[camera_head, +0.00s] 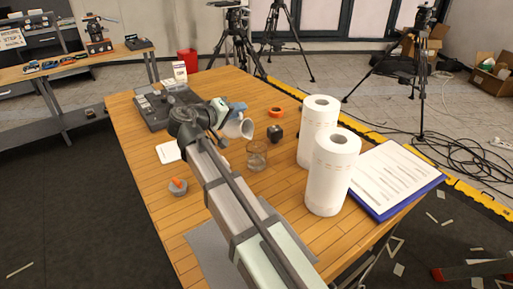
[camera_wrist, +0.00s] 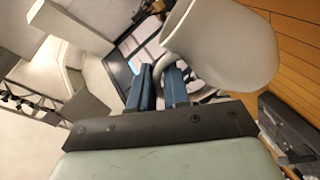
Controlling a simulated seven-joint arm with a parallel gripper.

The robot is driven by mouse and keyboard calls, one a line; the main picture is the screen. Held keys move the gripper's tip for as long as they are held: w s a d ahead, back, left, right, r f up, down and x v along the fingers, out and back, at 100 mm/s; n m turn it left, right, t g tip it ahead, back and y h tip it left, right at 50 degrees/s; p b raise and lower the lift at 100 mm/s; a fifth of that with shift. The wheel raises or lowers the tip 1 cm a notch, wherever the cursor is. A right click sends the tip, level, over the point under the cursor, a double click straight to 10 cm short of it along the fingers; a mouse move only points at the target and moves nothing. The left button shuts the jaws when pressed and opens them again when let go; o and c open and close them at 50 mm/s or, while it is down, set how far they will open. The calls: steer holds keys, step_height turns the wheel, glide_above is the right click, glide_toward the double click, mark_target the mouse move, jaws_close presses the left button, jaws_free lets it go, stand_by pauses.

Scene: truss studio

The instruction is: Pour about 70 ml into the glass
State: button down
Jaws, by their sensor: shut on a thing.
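A white pitcher (camera_head: 236,128) is held above the table, tipped with its mouth toward the right. It fills the upper right of the wrist view (camera_wrist: 225,45). My gripper (camera_head: 229,108) is shut on it at its handle side; the blue fingers (camera_wrist: 160,88) show in the wrist view. A clear glass (camera_head: 257,156) stands upright on the table, a little right of and below the pitcher in the head view. The glass looks greyish low down, but I cannot tell its liquid level. No stream is clearly visible between them. The pitcher's contents are hidden.
Two paper towel rolls (camera_head: 332,174) stand right of the glass, beside a clipboard (camera_head: 393,178). A dark cube (camera_head: 276,133) and an orange tape roll (camera_head: 276,112) lie behind the glass. A grey disc with an orange part (camera_head: 178,187) and a white card (camera_head: 168,152) lie left of my arm.

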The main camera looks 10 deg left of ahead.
steer(key=shift+s+d+r+m, duration=0.15)
steer(key=shift+s+d+m, duration=0.15)
steer(key=shift+d, duration=0.2)
stand_by(0.3)
steer(key=shift+w+a+f+n, duration=0.25)
steer(key=shift+w+a+n, duration=0.15)
steer(key=shift+a, duration=0.15)
steer(key=shift+w+a+f+n, duration=0.25)
steer(key=shift+a+n, duration=0.15)
steer(key=shift+a, duration=0.15)
steer(key=shift+w+a+f+n+h, duration=0.1)
steer(key=shift+a+f+n+h, duration=0.1)
steer(key=shift+f+n+h, duration=0.3)
steer(key=shift+w+a+f+n+h, duration=0.3)
steer(key=shift+a+f+n, duration=0.35)
steer(key=shift+n, duration=0.25)
steer(key=shift+w+a+f+n+h, duration=0.3)
steer(key=shift+a+f+n, duration=0.25)
steer(key=shift+n, duration=0.35)
